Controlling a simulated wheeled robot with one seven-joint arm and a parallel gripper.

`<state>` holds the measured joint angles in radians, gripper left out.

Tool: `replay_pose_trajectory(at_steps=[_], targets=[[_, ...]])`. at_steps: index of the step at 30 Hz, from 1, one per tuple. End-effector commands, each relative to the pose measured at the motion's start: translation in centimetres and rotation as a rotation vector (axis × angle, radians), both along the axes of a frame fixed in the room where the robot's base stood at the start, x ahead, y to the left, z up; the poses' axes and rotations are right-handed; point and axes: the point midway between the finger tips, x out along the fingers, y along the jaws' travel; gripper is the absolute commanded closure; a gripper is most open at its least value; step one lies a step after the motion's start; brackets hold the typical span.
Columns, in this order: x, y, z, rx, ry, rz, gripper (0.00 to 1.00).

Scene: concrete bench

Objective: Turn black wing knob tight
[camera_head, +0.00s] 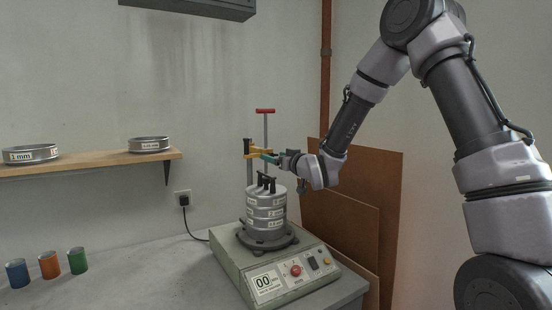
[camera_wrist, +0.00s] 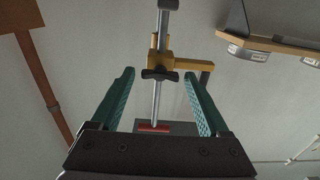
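The black wing knob (camera_wrist: 160,74) is on a yellow clamp (camera_wrist: 178,62), in front of a grey upright rod, in the wrist view. My gripper (camera_wrist: 158,73) is open, with one teal finger to each side of the knob and a gap on both sides. Nothing is between the fingers' pads that looks gripped. In the head view, my gripper (camera_head: 264,155) reaches in from the right, its fingers close to the yellow clamp (camera_head: 251,152). The knob is too small to make out surely there.
A rod with a red T-handle (camera_head: 265,111) rises by the clamp. Below, a sieve stack (camera_head: 266,213) with black posts on top stands on a shaker base (camera_head: 272,277). A wooden shelf (camera_head: 90,161) is on the left wall. Blue, orange and green cups stand on the bench, front left.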

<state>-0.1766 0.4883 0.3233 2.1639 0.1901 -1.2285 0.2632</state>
Motion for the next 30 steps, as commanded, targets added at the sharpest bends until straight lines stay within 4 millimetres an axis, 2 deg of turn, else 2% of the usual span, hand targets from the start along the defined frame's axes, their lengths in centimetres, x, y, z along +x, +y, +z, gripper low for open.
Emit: replay_pose_trajectory(at_steps=[1, 5, 6, 17, 30], targets=[[-0.01, -0.01, 0.01, 0.0, 0.0, 0.0, 0.44], [-0.02, -0.01, 0.01, 0.0, 0.0, 0.0, 0.94], [-0.02, -0.01, 0.01, 0.0, 0.0, 0.0, 0.96], [0.0, -0.05, -0.01, 0.061, 0.041, -0.001, 0.96], [0.03, -0.12, -0.05, 0.359, 0.244, -0.002, 0.96]])
